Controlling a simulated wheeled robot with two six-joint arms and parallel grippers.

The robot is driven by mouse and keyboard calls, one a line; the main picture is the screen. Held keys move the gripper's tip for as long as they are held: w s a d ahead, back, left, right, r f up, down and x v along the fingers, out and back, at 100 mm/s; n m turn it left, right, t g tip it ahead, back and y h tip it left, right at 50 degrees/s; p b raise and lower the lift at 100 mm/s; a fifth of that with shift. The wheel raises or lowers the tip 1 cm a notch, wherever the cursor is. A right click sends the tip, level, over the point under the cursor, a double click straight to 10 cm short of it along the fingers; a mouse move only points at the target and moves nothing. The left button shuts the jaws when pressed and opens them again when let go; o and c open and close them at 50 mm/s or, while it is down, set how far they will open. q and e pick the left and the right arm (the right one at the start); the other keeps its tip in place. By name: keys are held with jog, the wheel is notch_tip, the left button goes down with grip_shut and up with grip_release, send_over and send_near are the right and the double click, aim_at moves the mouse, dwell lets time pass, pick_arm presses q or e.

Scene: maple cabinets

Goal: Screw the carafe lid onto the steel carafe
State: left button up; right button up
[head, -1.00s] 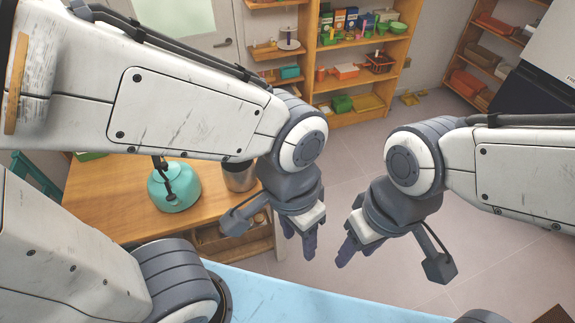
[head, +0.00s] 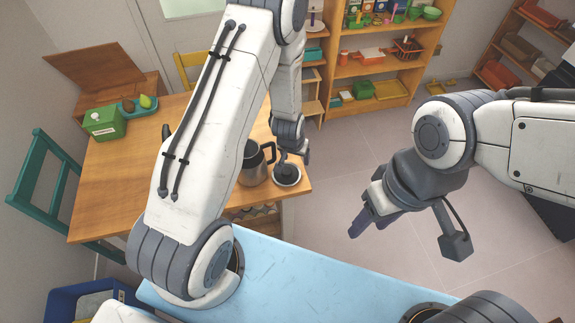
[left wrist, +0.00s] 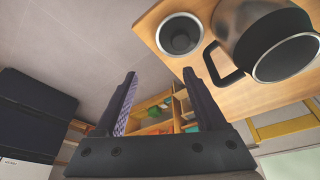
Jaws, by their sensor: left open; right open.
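The steel carafe (head: 258,160), with a dark handle, stands upright near the right edge of the wooden table. The left wrist view shows its steel side (left wrist: 240,22), dark collar and pale-ringed top. The carafe lid (head: 287,175), a dark disc with a pale rim, lies to its right, near the table corner. It also shows in the left wrist view (left wrist: 181,36), with a round knob on top. My left gripper (head: 294,156) is open close to the lid; in the left wrist view its empty fingers (left wrist: 160,75) are apart from it. My right gripper (head: 364,218) is open and empty over the floor.
A green box (head: 104,123) and a teal tray with fruit (head: 139,105) are at the table's back left. A teal chair (head: 45,190) stands left. My left arm hides the table's middle.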

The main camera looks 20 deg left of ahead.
pick_arm(q)
jog(key=n, duration=0.1)
send_near(286, 171)
jog(key=b+x, duration=0.7)
jog(key=x, duration=0.1)
jog(key=shift+d+f, duration=0.1)
jog(key=shift+f, duration=0.1)
grip_shut()
notch_tip(286, 171, up, 10)
jog(key=p, duration=0.7)
